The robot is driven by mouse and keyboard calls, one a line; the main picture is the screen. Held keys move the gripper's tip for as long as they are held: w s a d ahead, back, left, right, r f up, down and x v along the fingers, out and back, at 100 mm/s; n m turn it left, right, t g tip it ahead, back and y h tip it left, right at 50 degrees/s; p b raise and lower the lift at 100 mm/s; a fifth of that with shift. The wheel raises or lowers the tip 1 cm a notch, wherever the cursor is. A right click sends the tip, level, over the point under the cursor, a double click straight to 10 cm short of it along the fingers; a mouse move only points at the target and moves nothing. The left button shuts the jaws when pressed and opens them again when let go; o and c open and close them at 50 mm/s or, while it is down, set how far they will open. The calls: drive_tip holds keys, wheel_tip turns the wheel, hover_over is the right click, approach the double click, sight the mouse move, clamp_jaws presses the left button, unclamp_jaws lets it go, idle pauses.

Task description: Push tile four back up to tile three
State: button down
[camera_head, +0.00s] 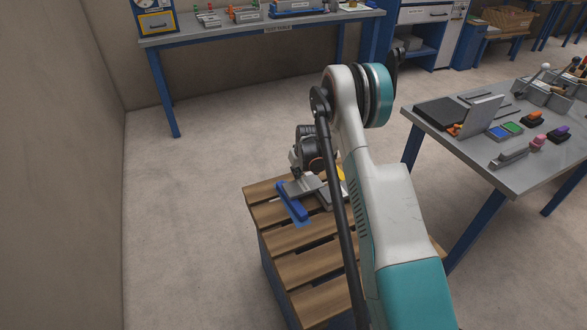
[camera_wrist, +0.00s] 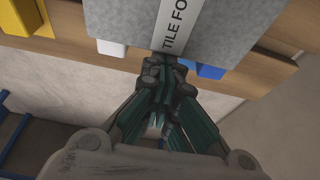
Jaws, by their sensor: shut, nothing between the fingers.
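Tile four (camera_wrist: 225,25) is a grey speckled slab with a white label strip reading "TILE FO", the rest cut off. It fills the top of the wrist view. My gripper (camera_wrist: 170,68) is shut and empty, its fingertips right at the tile's near edge; I cannot tell whether they touch. In the head view my gripper (camera_head: 297,174) is low over the far end of the slatted wooden top, beside grey slabs (camera_head: 299,188). The labels are unreadable there, so I cannot tell tile three apart.
A blue bar (camera_head: 291,201) lies along the slabs' left side on the slatted top (camera_head: 290,268). A yellow piece (camera_head: 341,173) shows near my arm; the wrist view shows yellow (camera_wrist: 28,14), white (camera_wrist: 112,47) and blue (camera_wrist: 211,71) pieces. A metal workbench (camera_head: 480,150) stands right.

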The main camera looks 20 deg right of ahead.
idle(0.3)
drive_tip(key=v, duration=1.2)
wheel_tip(320, 180, up, 13)
hover_over(301, 182)
drive_tip(key=s+a, duration=0.5)
drive_tip(key=s, duration=0.1)
drive_tip(key=s+a+r+t, duration=0.2)
drive_tip(key=s+a+r, duration=0.4)
drive_tip(key=s+r, duration=0.35)
drive_tip(key=s+a+r, duration=0.1)
drive_tip(key=s+a, duration=0.2)
drive_tip(key=s, duration=0.8)
drive_tip(key=s+a+r+t, duration=0.1)
drive_tip(key=s+a+r, duration=0.1)
drive_tip(key=s, duration=0.9)
drive_tip(key=shift+s+a, duration=0.15)
drive_tip(key=shift+a, duration=0.7)
